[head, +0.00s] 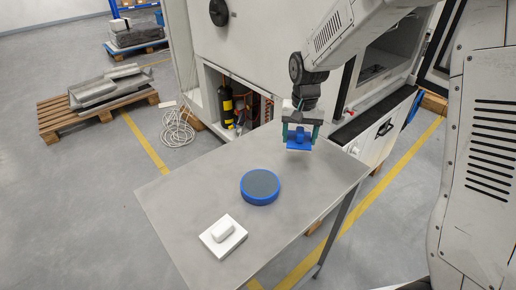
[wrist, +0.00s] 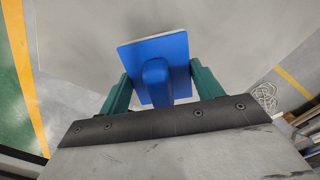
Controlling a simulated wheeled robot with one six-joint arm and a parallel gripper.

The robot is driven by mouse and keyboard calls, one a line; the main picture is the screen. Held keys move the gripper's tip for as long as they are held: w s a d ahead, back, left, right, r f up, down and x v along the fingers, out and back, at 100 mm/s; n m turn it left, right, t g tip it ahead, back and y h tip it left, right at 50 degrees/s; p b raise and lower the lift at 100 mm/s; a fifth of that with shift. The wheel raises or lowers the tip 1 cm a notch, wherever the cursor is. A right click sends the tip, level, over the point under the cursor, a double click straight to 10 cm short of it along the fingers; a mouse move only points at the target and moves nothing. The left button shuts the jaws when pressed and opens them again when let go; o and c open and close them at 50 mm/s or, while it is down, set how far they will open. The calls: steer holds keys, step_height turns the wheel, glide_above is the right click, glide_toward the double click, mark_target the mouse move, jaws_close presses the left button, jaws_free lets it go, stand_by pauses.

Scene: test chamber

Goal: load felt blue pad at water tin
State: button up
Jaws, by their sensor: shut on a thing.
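My gripper (head: 299,133) is shut on the felt blue pad (head: 299,141), a blue block with a raised grip and a pale underside. In the wrist view the green fingers of my gripper (wrist: 154,85) stand on both sides of the pad's handle, with the blue plate (wrist: 165,52) beyond them. The pad is held above the far right part of the table. The water tin (head: 260,187), a round blue tin with a dark grey top, stands on the table, lower left of my gripper and apart from it.
The table's left part is clear. A white machine cabinet (head: 260,50) stands behind. Pallets and a coiled cable (head: 177,130) lie on the floor.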

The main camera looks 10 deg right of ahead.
mark_target(261, 183)
steer(key=s+a+r+m, duration=0.1)
steer(key=s+a+m, duration=0.1)
steer(key=s+a, duration=0.2)
steer(key=s+a+r+m, duration=0.2)
steer(key=s+a+m, duration=0.1)
steer(key=s+a, duration=0.1)
steer(key=s+a+r+m, duration=0.2)
steer(key=s+a, duration=0.2)
steer(key=a, duration=0.1)
steer(key=shift+s+m, duration=0.25)
steer(key=shift+m, duration=0.15)
steer(key=shift+f, duration=2.8)
steer(key=shift+f, duration=0.6)
steer(key=shift+r, duration=0.1)
step_height(261, 183, up, 7)
stand_by(0.4)
